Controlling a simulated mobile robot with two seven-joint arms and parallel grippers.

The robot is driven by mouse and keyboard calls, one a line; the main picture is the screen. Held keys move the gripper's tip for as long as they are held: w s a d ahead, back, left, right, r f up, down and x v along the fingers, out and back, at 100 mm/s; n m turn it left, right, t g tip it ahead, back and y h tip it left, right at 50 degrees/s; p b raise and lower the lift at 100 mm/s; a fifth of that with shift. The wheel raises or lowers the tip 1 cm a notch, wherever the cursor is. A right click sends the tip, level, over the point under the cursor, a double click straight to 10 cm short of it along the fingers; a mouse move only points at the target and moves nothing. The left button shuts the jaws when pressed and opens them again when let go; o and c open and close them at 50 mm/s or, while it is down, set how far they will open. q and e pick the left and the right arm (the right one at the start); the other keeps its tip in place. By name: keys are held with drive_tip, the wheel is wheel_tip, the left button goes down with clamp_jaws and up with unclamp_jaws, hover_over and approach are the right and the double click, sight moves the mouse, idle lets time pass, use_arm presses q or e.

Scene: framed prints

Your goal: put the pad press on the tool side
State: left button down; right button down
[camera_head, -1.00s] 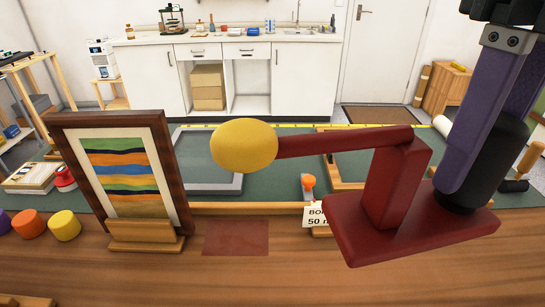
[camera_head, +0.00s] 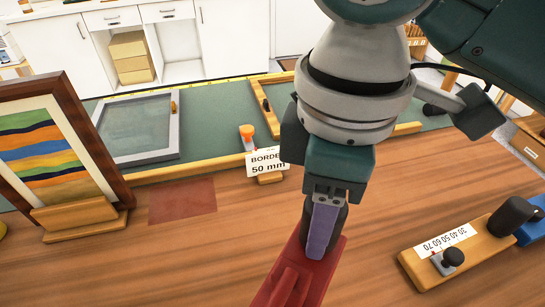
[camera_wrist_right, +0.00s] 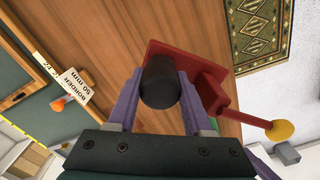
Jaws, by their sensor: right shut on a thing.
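The pad press is dark red with a black upright grip and a yellow round end on its arm. In the head view its red base (camera_head: 325,262) is at the bottom, cut off by the frame edge. My right gripper (camera_head: 322,228) is above it, with its purple fingers shut on the black grip. In the right wrist view, the press (camera_wrist_right: 212,92) shows its red arm and yellow end, and my right gripper (camera_wrist_right: 157,100) has a finger on each side of the grip. I cannot tell whether the base touches the wood. My left gripper is not in view.
A dark red square (camera_head: 183,200) marks the wooden bench (camera_head: 200,265). A framed striped print (camera_head: 50,150) stands left. A "BORDER 50 mm" card (camera_head: 268,163) stands at the green mat's edge. A wooden block with a number scale (camera_head: 412,268) lies right. Bare wood separates them.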

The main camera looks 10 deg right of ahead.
sight(308, 266)
drive_tip(key=shift+f+b, duration=1.1)
drive_tip(key=shift+f, duration=5)
drive_tip(key=shift+f, duration=0.1)
drive_tip(key=shift+f, duration=0.1)
drive_tip(key=shift+c, duration=1.6)
unclamp_jaws()
